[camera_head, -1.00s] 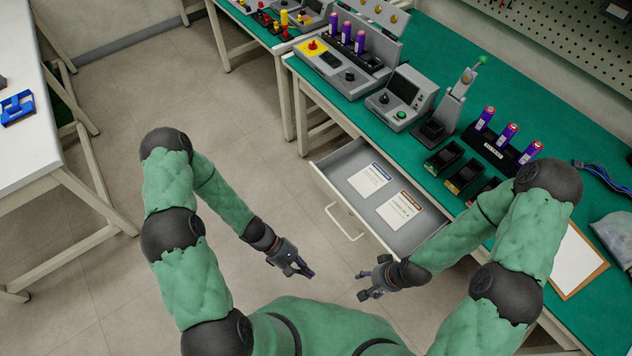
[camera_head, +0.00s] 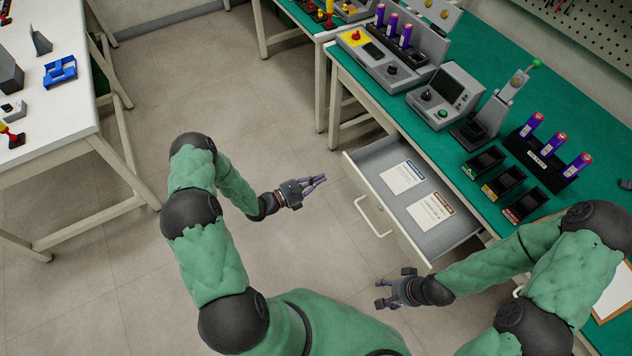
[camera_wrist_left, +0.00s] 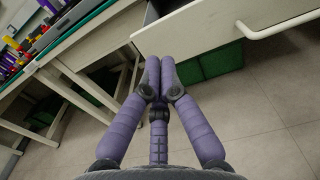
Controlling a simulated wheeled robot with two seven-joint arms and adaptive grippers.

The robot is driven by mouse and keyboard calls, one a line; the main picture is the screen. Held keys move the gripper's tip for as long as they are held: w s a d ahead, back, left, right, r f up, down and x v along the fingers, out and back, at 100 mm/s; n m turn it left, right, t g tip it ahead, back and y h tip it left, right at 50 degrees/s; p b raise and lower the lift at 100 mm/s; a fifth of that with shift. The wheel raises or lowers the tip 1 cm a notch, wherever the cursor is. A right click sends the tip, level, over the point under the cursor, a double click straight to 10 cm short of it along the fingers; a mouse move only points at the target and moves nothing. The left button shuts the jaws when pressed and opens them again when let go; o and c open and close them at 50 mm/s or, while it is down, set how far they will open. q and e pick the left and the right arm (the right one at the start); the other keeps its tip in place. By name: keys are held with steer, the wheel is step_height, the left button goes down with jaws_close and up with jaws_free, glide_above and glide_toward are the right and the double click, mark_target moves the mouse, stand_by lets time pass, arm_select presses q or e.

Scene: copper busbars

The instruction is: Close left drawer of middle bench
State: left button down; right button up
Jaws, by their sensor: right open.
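The open drawer (camera_head: 383,210) sticks out from under the green-topped bench (camera_head: 480,200). Its pale front and bar handle (camera_head: 370,216) face my side, and two printed cards lie inside. My left gripper (camera_head: 320,181) is left of the drawer's front left corner, apart from it, with its fingers pointing toward it. In the left wrist view the fingers (camera_wrist_left: 157,75) are drawn together with nothing between them; the drawer front (camera_wrist_left: 210,32) and handle (camera_wrist_left: 265,27) lie beyond, up and to the right. My right gripper (camera_head: 382,292) is open and empty, nearer me than the drawer front.
The bench top carries a control box (camera_head: 447,95), black bins (camera_head: 503,183) and a rack of purple cylinders (camera_head: 540,157). A white table (camera_head: 60,120) stands at the left. The floor between is clear.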

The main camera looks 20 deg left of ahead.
mark_target(351, 164)
arm_select(q)
steer(key=b+x, duration=0.2)
steer(key=x, duration=0.8)
steer(key=shift+b, duration=0.4)
arm_select(e)
step_height(351, 164, down, 3)
steer(key=shift+f, duration=0.1)
